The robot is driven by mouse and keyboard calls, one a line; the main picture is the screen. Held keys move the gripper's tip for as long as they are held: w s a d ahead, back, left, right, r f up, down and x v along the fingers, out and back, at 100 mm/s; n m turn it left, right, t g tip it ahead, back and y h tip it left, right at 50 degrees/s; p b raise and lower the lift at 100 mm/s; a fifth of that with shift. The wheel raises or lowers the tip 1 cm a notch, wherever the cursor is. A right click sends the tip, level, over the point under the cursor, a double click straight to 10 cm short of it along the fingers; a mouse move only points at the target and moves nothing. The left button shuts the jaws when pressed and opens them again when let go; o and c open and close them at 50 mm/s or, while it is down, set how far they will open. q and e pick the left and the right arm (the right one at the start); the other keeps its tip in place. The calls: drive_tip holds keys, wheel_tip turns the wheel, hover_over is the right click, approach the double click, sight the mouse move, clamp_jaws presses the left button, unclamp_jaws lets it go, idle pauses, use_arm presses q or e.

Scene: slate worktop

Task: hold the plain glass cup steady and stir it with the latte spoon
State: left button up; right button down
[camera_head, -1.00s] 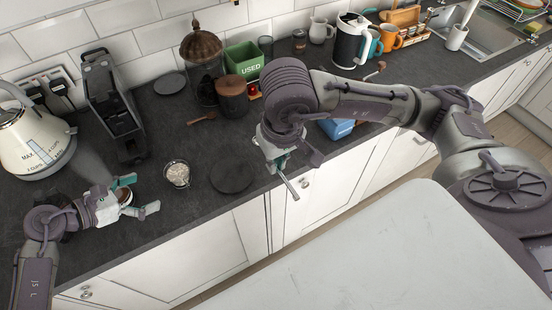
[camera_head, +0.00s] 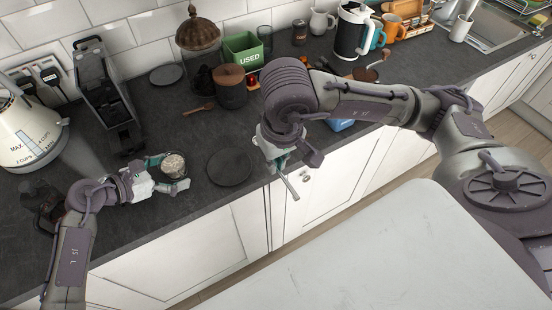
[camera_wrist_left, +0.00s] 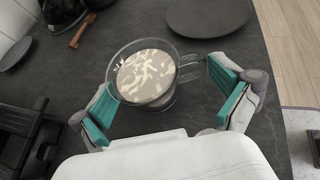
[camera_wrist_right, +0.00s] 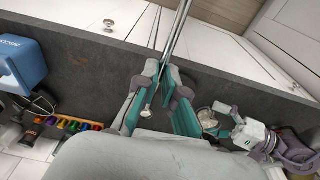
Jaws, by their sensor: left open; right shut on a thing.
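The plain glass cup (camera_head: 174,166) stands on the dark worktop with a pale, frothy brown drink in it. My left gripper (camera_head: 169,173) is open, with one finger on each side of the cup. In the left wrist view the cup (camera_wrist_left: 148,77) sits between the teal finger pads (camera_wrist_left: 165,108), its handle toward the right finger; contact cannot be told. My right gripper (camera_head: 277,160) is shut on the latte spoon (camera_head: 291,187), a thin metal rod, out past the worktop's front edge. The spoon also shows in the right wrist view (camera_wrist_right: 178,32).
A dark round disc (camera_head: 230,167) lies right of the cup. The worktop in front of the disc is clear.

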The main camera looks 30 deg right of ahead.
use_arm(q)
drive_tip(key=c, duration=0.5)
use_arm(e)
drive_tip(key=shift+a, duration=0.1)
drive_tip(key=w+a+m+g+y, duration=0.2)
drive_tip(key=w+a+m+g, duration=0.1)
drive_tip(key=a, duration=0.4)
use_arm(q)
drive_tip(key=shift+a, duration=0.1)
use_arm(e)
wheel_tip(320, 180, up, 6)
drive_tip(key=m+t+y, duration=0.5)
drive_tip(key=m+y, duration=0.7)
drive_tip(key=m, duration=0.1)
hover_over(178, 170)
drive_tip(key=shift+f, duration=4.8)
